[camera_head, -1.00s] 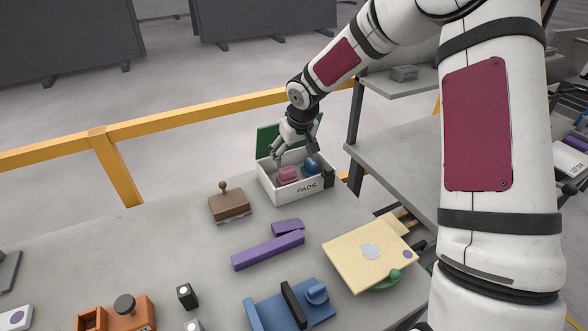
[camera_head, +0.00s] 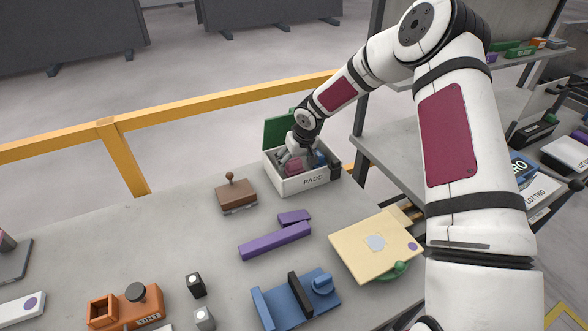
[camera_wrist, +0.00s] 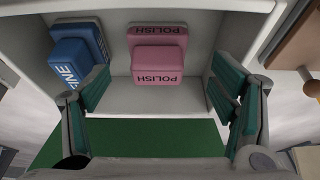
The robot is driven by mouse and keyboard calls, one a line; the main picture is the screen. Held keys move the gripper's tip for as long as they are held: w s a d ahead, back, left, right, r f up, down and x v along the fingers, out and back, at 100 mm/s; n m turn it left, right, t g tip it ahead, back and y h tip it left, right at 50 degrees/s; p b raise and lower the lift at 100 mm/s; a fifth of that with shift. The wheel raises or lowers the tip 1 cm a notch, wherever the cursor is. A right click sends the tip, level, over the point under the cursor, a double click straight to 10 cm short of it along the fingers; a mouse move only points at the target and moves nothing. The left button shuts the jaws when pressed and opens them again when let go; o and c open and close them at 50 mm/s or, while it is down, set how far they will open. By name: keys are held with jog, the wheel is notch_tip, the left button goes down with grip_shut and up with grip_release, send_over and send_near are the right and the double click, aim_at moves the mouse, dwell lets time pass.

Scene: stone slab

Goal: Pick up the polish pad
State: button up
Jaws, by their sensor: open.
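The pink polish pad (camera_wrist: 157,58), lettered POLISH, sits inside the white PADS box (camera_head: 303,183). It also shows in the head view (camera_head: 293,168), partly hidden by my gripper. My gripper (camera_head: 302,160) is open and points down into the box. In the wrist view, its green-lined fingers (camera_wrist: 165,100) stand apart on either side of the pad, with nothing between them touching it. A blue pad (camera_wrist: 77,52) lies to the left of the pink pad in the wrist view, near my left finger.
The box's green lid (camera_head: 278,131) stands open at the back. A brown block with a knob (camera_head: 236,197), purple pieces (camera_head: 275,241) and a cream board (camera_head: 362,252) lie on the slab (camera_head: 170,235). A grey shelf (camera_head: 400,150) stands to the right of the box.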

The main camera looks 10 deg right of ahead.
aim_at(295, 162)
jog(key=shift+p+x, duration=0.3)
jog(key=shift+x, duration=2.05)
jog(key=shift+d, duration=0.15)
jog(key=c, duration=1.3)
jog(key=shift+r, duration=0.1)
notch_tip(295, 162, up, 10)
jog(key=shift+f+b, duration=0.1)
jog(key=shift+b, duration=0.75)
